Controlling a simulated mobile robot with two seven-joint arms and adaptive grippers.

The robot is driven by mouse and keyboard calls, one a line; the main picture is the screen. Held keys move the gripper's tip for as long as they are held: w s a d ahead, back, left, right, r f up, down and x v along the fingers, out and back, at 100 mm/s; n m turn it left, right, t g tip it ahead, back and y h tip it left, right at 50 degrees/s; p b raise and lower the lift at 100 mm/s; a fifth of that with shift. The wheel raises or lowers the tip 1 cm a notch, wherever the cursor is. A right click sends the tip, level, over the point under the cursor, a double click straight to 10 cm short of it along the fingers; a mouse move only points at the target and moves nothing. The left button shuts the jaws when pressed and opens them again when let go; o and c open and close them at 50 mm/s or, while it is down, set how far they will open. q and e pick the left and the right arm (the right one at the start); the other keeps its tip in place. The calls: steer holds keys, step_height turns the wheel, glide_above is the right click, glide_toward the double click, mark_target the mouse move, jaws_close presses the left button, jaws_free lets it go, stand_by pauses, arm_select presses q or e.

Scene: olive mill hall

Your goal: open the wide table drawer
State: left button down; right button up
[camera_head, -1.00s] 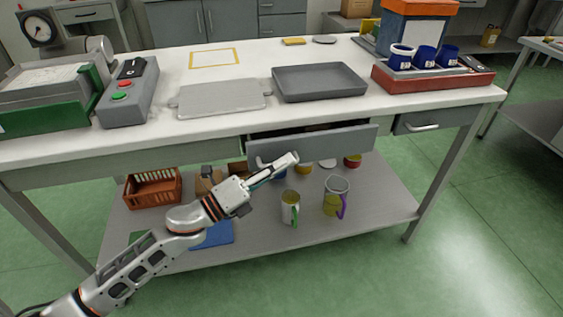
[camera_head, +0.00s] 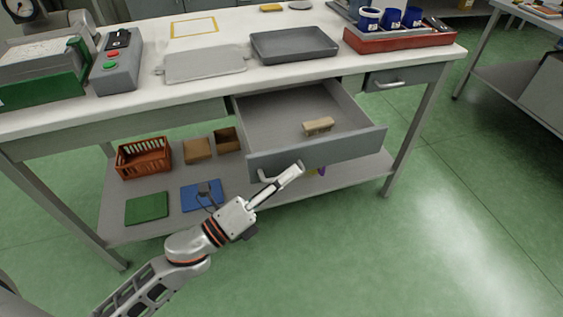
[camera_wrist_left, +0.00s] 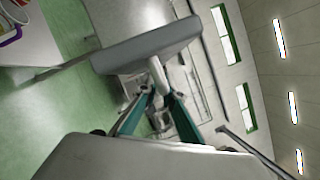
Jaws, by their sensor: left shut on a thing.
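The wide table drawer (camera_head: 318,146) is pulled well out from under the white-topped table (camera_head: 200,92) in the head view. Its grey front faces me and its inside shows. A small tan block-like object (camera_head: 318,126) lies in it. In the left wrist view, the fingers (camera_wrist_left: 152,98) close in front of a grey bar-like part (camera_wrist_left: 145,45). My right gripper is not in view.
A narrower drawer (camera_head: 405,77) at the right is shut. The lower shelf holds an orange crate (camera_head: 144,158), brown boxes (camera_head: 197,150), a green mat (camera_head: 147,208) and a blue mat (camera_head: 203,195).

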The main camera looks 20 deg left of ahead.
arm_select(q)
steer(key=shift+s+d, duration=0.25)
steer(key=shift+s, duration=0.1)
steer(key=c, duration=2.4)
jaws_free()
steer(key=shift+c, duration=0.2)
steer(key=v, duration=1.2)
